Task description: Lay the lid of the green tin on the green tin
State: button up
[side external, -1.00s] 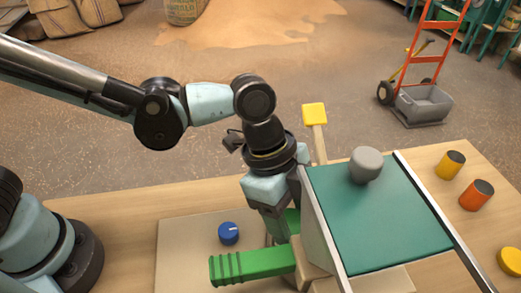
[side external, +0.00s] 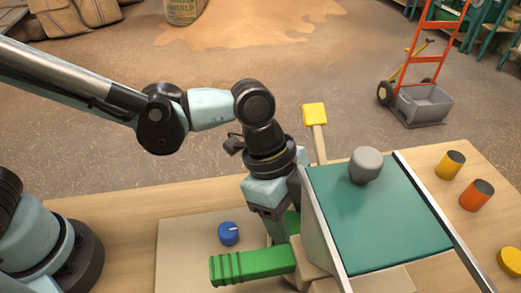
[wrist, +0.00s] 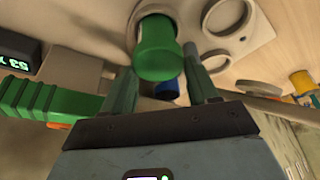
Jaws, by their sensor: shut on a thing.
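My gripper (side external: 280,240) points down beside the slanted teal panel, and its fingertips are mostly hidden in the side view. In the wrist view my two fingers (wrist: 160,68) stand on either side of a green cylinder (wrist: 157,50) and seem shut on it. The far end of the cylinder meets a pale round surface. I cannot tell whether this cylinder is the green tin, its lid or another part. A green patch (side external: 292,219) shows just behind my gripper in the side view. No separate green lid can be made out.
A ridged green bar (side external: 252,265) and a blue knob (side external: 228,233) are close to my gripper. The teal panel (side external: 385,225) carries a grey lump (side external: 366,165).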

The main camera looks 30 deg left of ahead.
jog(key=shift+f, duration=0.2)
dwell(0.4)
jog(key=o, duration=0.9)
jog(key=shift+c, duration=0.2)
jog(key=shift+d+r, duration=0.15)
jog(key=shift+r, duration=3.4)
